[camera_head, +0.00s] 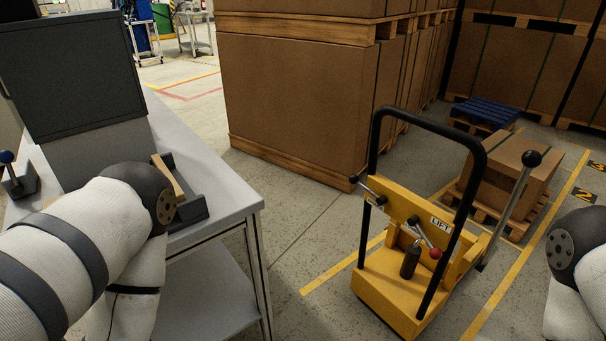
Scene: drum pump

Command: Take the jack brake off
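The yellow jack (395,282) stands on the floor right of centre, with a tall black hoop handle (427,123). Its upper plate bears a "LIFT" label. A short lever with a red ball (436,253) slants across the front, and a short metal lever (368,190) points up and left from the plate's left end. A long grey lever (512,203) with a black ball top leans up at the right. I cannot tell which lever is the brake. Parts of both my arms show at the left and right edges, but neither gripper is in view.
A grey bench (225,187) with a dark cabinet (72,72) and a blue-knobbed lever (17,175) is at left. Large cartons (290,100) on pallets stand behind the jack. A small carton (507,170) on a pallet is behind its right side. Floor between bench and jack is clear.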

